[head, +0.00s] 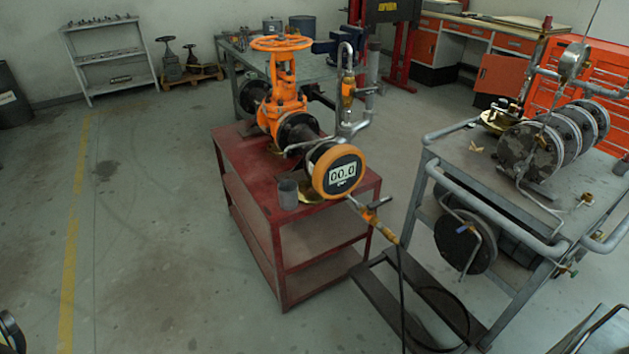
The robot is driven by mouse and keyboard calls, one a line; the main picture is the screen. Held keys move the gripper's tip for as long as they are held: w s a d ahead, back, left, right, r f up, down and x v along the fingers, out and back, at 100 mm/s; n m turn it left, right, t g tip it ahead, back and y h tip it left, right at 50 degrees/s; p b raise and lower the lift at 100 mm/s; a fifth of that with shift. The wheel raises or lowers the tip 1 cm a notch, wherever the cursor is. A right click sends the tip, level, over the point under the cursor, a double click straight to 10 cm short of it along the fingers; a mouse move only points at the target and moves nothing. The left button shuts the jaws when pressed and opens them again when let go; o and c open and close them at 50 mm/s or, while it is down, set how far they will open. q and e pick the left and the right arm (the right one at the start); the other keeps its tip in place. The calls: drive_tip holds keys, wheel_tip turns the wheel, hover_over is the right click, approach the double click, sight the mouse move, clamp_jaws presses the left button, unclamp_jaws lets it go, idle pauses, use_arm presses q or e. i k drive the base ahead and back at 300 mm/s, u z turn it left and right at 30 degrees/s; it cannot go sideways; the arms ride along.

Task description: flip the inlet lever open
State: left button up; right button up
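An orange gate valve (283,100) with an orange handwheel (281,43) stands on a red cart. A round orange gauge (337,171) reading 00.0 faces me at the valve's near end. Below it on the right, a small orange-bodied valve (370,216) joins a thin pipe to a black hose. Its short grey lever (379,203) sticks out up and to the right, across the line of the pipe and hose. A second small orange valve (348,90) sits on the upright pipe behind. Neither label nor marking names the inlet. I see neither of my grippers clearly.
The red cart (258,238) has a grey cup (288,194) at its near edge. A grey cart (586,215) with pipe rails and flanged pipework stands close on the right. The black hose (402,290) hangs to the floor between them. The floor left of the red cart is clear.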

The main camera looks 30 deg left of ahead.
sight(371, 206)
drive_tip(key=u, duration=0.75)
drive_tip(key=i, duration=0.55)
drive_tip(key=u, duration=0.55)
